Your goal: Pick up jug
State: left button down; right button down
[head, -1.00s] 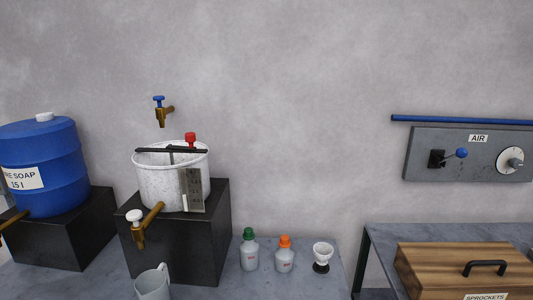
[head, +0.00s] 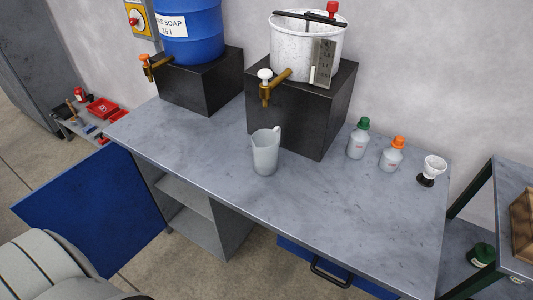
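The jug (head: 265,154) is a pale grey-white vessel with its handle at the upper right. It stands upright on the grey workbench (head: 210,160), in front of the black block that carries the white speckled bucket. Nothing touches it. Neither of my grippers shows in the head view.
A white bucket (head: 308,45) with a brass tap (head: 270,88) overhangs behind the jug. A blue soap barrel (head: 190,30) stands on another block. A green-capped bottle (head: 358,142), orange-capped bottle (head: 392,155) and small white cup (head: 433,167) stand right. A blue cabinet door (head: 100,210) hangs open below.

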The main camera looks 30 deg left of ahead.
aim_at(265, 142)
jog(key=k+j, duration=0.1)
jog(key=j, duration=0.35)
jog(key=k+j+u, duration=0.1)
jog(key=j, duration=0.35)
jog(key=k+j, duration=0.15)
jog(key=j, duration=0.3)
jog(key=u, duration=0.05)
